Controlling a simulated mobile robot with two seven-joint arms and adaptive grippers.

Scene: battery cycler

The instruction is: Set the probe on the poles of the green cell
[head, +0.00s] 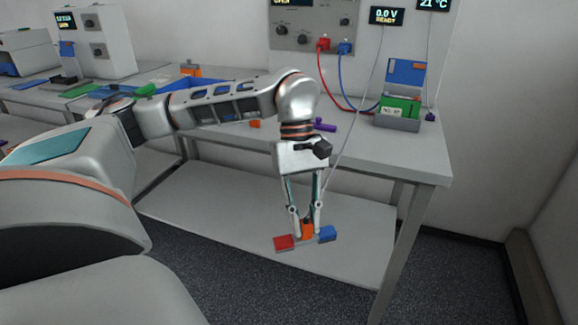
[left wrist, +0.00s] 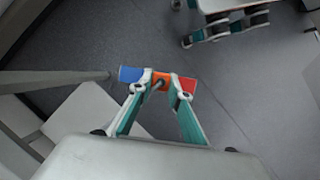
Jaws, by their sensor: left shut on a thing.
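The probe is a short bar with a red end, an orange middle grip (head: 307,229) and a blue end; a thin pale cable runs up from it. My left gripper (head: 306,212) points down and is shut on the orange grip. It holds the probe in the air before the table's front edge. The probe also shows in the left wrist view (left wrist: 161,80), between the fingertips. The green cell (head: 399,106) sits in a grey holder at the table's right end, behind and right of the probe, apart from it. My right gripper (left wrist: 183,22) appears partly at the wrist view's top edge, fingertips apart.
The holder's blue lid (head: 406,71) stands up behind the cell. Red and blue leads hang from the cycler (head: 312,25) onto the table (head: 370,150). A purple piece (head: 325,126) and a small orange piece (head: 255,124) lie near the front edge. A lower shelf (head: 230,222) lies beneath.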

